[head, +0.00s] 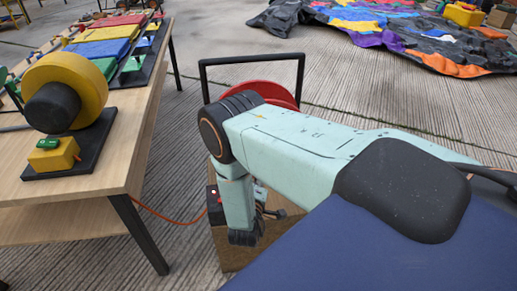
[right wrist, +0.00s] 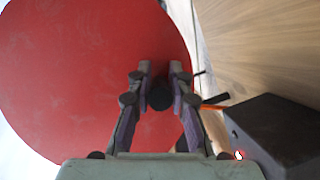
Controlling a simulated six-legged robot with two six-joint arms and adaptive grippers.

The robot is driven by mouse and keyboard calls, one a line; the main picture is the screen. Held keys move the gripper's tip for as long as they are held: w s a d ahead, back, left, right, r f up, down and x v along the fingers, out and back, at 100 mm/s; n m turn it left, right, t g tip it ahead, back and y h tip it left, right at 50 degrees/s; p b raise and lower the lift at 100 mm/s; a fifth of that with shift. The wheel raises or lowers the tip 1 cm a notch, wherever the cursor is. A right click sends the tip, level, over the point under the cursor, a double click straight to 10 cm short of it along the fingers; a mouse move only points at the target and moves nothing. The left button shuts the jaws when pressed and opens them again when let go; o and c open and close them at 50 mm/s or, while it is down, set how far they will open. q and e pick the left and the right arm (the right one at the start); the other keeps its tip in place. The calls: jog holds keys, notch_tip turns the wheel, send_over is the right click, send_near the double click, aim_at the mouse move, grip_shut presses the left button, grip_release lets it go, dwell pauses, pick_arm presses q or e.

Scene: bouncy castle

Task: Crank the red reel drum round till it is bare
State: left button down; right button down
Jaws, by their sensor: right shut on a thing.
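The red reel drum (head: 270,91) shows only as a red rim behind my right arm in the head view, inside a black tube frame (head: 252,59). In the right wrist view the drum's flat red side (right wrist: 80,70) fills the left and middle. My right gripper (right wrist: 161,72) is shut on a dark round crank handle (right wrist: 159,97), with a finger on each side of it. My arm hides most of the drum in the head view, so I cannot tell how much is wound on it. My left gripper is out of view.
A wooden table (head: 120,170) with a yellow drum (head: 85,78) and coloured bars stands at left. An orange cable (head: 165,216) runs from it towards a dark box with a red light (head: 214,195). A deflated, colourful castle (head: 400,30) lies at the back right.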

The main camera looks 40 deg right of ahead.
jog(key=shift+s+d, duration=0.1)
jog(key=c, duration=1.4)
grip_release()
jog(key=shift+r, duration=0.15)
jog(key=shift+o, duration=1)
jog(key=v, duration=1.2)
